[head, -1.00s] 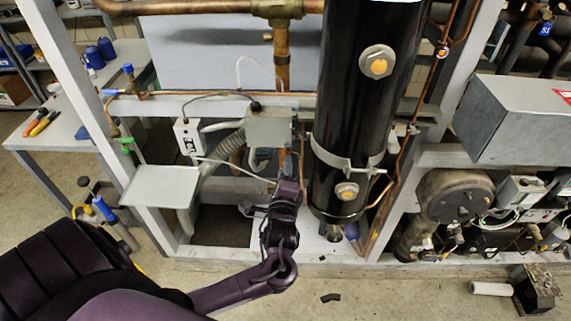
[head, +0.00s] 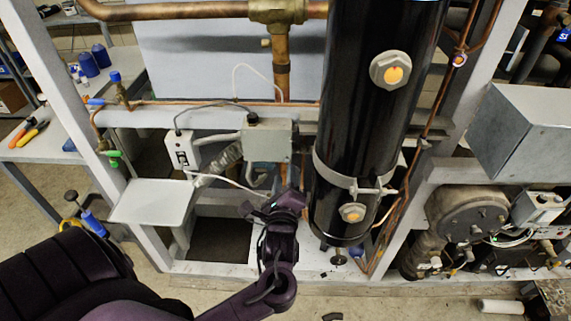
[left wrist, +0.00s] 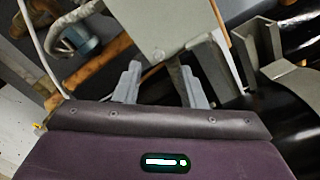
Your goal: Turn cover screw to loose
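The grey metal box (head: 267,143) is fixed to the rack left of the black cylinder, with a cable on its top. In the left wrist view the box's flat cover (left wrist: 165,25) is at the top, with a small round mark, perhaps the cover screw (left wrist: 158,54), near its lower edge. My left gripper (head: 283,196) is just below the box in the head view. In the left wrist view its two fingers (left wrist: 160,80) are apart with nothing held between them, short of the cover. My right gripper is not in view.
The black cylinder (head: 372,120) with its clamp band stands close right of my left gripper. A white switch box (head: 182,151) and a grey shelf plate (head: 153,201) are to the left. Copper pipes (head: 281,75) run above. Floor in front is mostly clear.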

